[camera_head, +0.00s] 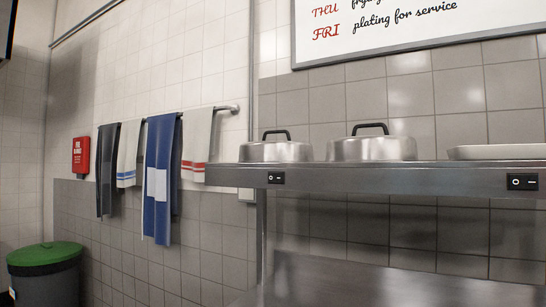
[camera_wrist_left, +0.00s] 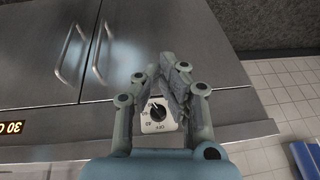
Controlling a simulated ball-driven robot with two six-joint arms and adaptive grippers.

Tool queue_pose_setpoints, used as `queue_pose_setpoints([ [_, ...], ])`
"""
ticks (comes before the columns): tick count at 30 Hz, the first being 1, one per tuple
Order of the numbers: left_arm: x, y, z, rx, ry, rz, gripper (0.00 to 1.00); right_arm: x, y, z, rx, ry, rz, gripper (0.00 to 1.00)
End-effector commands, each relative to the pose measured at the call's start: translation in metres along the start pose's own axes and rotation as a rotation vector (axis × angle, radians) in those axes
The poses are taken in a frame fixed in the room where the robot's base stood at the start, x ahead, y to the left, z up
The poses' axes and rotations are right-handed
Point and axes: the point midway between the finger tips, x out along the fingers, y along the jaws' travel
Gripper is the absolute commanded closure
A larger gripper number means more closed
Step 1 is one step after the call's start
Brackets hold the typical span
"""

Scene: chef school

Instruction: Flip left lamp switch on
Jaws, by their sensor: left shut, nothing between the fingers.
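The left lamp switch (camera_head: 276,178) is a small black rocker on the front edge of the steel shelf (camera_head: 400,174), near its left end in the head view. It is too small to tell which way it is tipped. A second black rocker switch (camera_head: 522,182) sits on the same edge at the right. My left gripper (camera_wrist_left: 167,72) shows only in the left wrist view. It is shut and empty, and no lamp switch shows in that view. My right gripper is in neither view.
Two lidded pans (camera_head: 276,151) (camera_head: 372,148) and a pale tray (camera_head: 496,152) stand on the shelf. Towels (camera_head: 161,185) hang at the left, above a green-lidded bin (camera_head: 45,254). The wrist view shows a white dial (camera_wrist_left: 158,114) behind my fingers and steel door handles (camera_wrist_left: 71,48).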

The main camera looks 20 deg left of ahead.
Motion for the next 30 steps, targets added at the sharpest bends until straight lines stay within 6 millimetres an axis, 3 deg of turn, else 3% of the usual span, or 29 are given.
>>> queue_pose_setpoints([
  [1, -0.042, -0.01, -0.038, 0.06, 0.074, -0.011, 1.0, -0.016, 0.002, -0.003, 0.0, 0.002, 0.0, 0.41],
  [3, -0.082, -0.021, -0.084, 0.178, 0.183, -0.029, 1.0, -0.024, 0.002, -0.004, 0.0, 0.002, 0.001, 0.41],
  [8, -0.161, -0.046, -0.2, 0.541, 0.492, -0.143, 1.0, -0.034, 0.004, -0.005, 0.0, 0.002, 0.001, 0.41],
  [12, -0.228, -0.069, -0.293, 0.868, 0.757, -0.342, 1.0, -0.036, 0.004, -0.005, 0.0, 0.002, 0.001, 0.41],
  [15, -0.274, -0.085, -0.343, 1.051, 0.897, -0.511, 1.0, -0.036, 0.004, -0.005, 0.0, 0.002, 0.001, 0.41],
  [18, -0.313, -0.097, -0.376, 1.174, 0.989, -0.664, 1.0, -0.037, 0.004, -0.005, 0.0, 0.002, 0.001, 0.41],
  [22, -0.345, -0.107, -0.398, 1.261, 1.051, -0.794, 1.0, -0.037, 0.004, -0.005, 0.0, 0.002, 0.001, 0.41],
  [30, -0.356, -0.11, -0.405, 1.291, 1.07, -0.845, 1.0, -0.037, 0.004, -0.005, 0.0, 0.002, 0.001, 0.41],
])
